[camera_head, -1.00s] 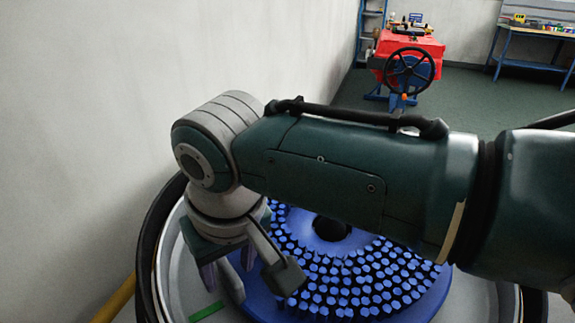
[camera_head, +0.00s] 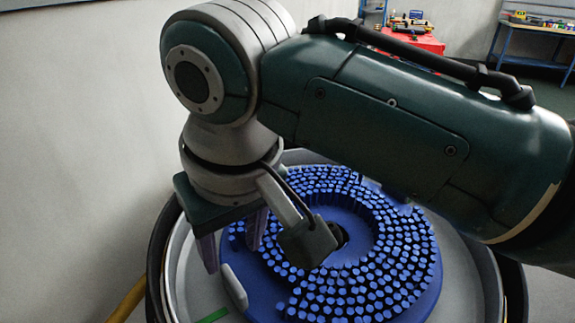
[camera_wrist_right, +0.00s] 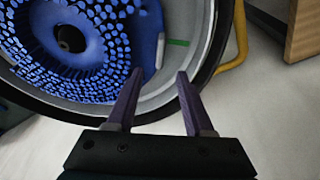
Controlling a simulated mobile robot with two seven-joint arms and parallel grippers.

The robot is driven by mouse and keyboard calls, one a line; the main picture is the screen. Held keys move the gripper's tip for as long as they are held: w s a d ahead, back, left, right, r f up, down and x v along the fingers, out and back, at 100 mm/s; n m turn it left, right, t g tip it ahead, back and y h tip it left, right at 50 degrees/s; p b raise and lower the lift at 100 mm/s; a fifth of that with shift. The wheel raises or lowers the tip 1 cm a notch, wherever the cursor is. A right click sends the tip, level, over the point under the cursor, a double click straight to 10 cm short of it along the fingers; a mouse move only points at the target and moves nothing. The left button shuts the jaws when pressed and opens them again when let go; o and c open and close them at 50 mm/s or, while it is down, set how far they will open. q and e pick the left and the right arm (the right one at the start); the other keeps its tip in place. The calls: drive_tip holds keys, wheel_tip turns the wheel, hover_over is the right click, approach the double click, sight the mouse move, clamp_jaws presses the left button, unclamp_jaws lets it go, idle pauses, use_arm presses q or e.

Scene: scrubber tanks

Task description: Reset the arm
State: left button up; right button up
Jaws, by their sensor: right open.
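My right arm crosses the head view from the right, and its gripper (camera_head: 232,258) hangs pointing down over the left part of a round tank (camera_head: 484,280). In the right wrist view the two purple fingers of the gripper (camera_wrist_right: 158,88) stand apart with nothing between them. A blue round brush (camera_head: 365,215) with many bristle tufts lies in the tank, and it also shows in the right wrist view (camera_wrist_right: 90,62). The gripper is above the tank, near the brush's left edge. My arm hides part of the tank and brush. My left gripper is not in view.
A pale wall (camera_head: 75,150) stands close on the left. A yellow tube (camera_head: 128,300) runs beside the tank. A wooden edge (camera_wrist_right: 303,30) shows in the right wrist view.

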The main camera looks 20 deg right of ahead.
drive_tip(key=s+d+r+m+p, duration=0.1)
drive_tip(key=s+d+r+p, duration=0.2)
drive_tip(key=s+d, duration=0.35)
drive_tip(key=s+d+r+t+h+p, duration=0.1)
drive_tip(key=s+d+r+p, duration=0.3)
drive_tip(key=s, duration=0.3)
drive_tip(key=s+d+r+m+p, duration=0.1)
drive_tip(key=s+d+r+p, duration=0.15)
drive_tip(key=s+d, duration=0.35)
wheel_tip(320, 180, up, 36)
drive_tip(key=p, duration=3.7)
drive_tip(key=shift+f, duration=0.15)
drive_tip(key=shift+w, duration=0.1)
